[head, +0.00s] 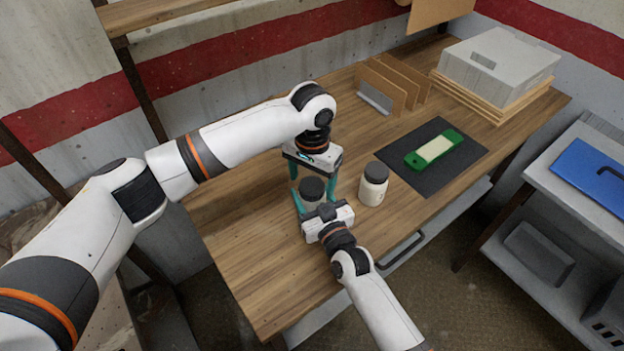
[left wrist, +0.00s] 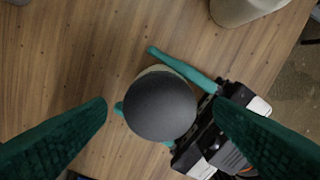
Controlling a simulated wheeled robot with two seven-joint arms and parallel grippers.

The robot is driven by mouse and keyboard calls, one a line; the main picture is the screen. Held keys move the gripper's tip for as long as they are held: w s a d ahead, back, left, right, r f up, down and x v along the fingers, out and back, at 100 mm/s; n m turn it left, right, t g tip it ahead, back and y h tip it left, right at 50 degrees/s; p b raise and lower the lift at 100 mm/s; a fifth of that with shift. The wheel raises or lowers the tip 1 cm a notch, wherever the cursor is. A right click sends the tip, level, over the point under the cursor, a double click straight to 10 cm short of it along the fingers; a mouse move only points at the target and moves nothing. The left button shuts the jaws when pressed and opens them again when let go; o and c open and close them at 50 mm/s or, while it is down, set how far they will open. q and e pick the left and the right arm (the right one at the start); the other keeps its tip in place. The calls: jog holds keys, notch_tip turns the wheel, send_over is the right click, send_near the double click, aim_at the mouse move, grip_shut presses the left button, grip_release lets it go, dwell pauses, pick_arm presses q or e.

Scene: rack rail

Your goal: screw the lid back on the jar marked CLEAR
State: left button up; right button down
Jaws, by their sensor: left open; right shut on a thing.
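A pale jar (head: 311,205) with a dark lid (head: 312,188) on top stands on the wooden table. In the left wrist view the round lid (left wrist: 160,105) covers most of the jar. I cannot tell whether the lid is threaded on, and no marking is readable. My right gripper (head: 313,206) is shut around the jar's body from the front side. My left gripper (head: 314,184) points down over the jar, open, with its fingers either side of the lid and apart from it. A second jar (head: 372,190), cream with a dark lid (head: 376,172), stands just to the right.
A dark mat (head: 420,185) with a green and cream block (head: 434,149) lies further right. An upright divider rack (head: 395,88) and a grey box (head: 499,62) on boards stand at the back. The table (head: 245,210) is clear to the left.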

pick_arm(q)
notch_tip(320, 180, up, 11)
dwell(0.3)
pick_arm(e)
jog(key=shift+c, duration=2.1)
grip_release()
jog(key=shift+s, duration=0.1)
jog(key=b+v, duration=0.1)
jog(key=v, duration=1.1)
jog(key=shift+r, duration=0.1)
pick_arm(q)
jog(key=shift+f, duration=0.7)
jog(key=shift+f, duration=0.1)
pick_arm(e)
jog(key=shift+d, duration=0.1)
